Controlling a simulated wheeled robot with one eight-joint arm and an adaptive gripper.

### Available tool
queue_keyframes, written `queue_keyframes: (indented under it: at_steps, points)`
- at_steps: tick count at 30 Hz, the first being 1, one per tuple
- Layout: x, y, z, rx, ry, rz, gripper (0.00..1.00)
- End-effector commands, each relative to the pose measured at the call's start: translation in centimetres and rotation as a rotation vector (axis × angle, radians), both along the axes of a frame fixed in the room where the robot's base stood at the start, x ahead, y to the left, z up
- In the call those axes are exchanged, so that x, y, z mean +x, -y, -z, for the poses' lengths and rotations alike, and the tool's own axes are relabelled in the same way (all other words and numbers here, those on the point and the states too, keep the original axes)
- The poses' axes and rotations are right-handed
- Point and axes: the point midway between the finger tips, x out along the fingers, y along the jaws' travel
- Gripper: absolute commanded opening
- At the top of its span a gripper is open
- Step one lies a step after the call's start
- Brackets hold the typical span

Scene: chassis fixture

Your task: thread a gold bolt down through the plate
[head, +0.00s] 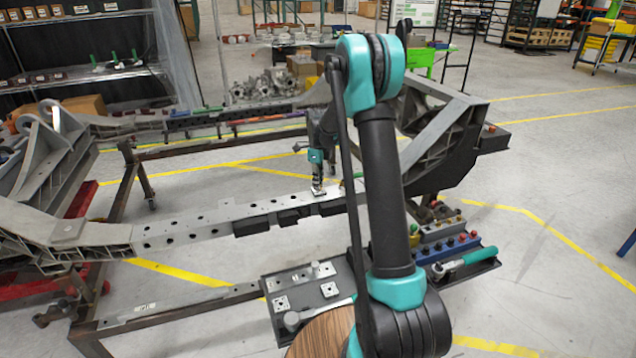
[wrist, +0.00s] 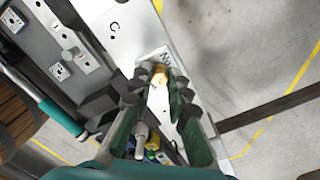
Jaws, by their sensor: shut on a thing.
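My gripper (wrist: 158,84) is shut on a gold bolt (wrist: 159,76), whose gold head shows between the fingertips in the wrist view. In the head view my gripper (head: 318,188) points down at the top of the long grey chassis beam (head: 215,216). A small light plate (wrist: 158,55) with dark lettering lies on the beam at the fingertips; it also shows in the head view (head: 332,192). The bolt's lower end and the plate's hole are hidden, so I cannot tell whether the bolt is in the hole.
A dark tray (head: 345,268) with several square plates stands in front of the beam. Right of it are a bolt rack (head: 446,247) and a green-handled tool (head: 470,259). Dark blocks (head: 290,217) sit along the beam's near side. Open floor (head: 560,180) lies to the right.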

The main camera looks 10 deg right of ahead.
Motion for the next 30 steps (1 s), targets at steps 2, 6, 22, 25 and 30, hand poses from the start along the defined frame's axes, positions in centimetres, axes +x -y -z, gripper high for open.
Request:
queue_keyframes:
  at_steps: [2, 6, 22, 25, 30]
  points:
    - [-0.08, 0.15, 0.17, -0.002, -0.002, 0.101, 0.00]
    - [-0.03, 0.18, 0.23, -0.002, -0.002, 0.283, 0.00]
    - [0.03, 0.19, 0.30, -0.002, -0.002, 0.540, 0.17]
    - [0.02, 0.18, 0.29, -0.002, -0.002, 0.539, 0.29]
    - [0.05, 0.15, 0.25, -0.001, -0.001, 0.538, 0.40]
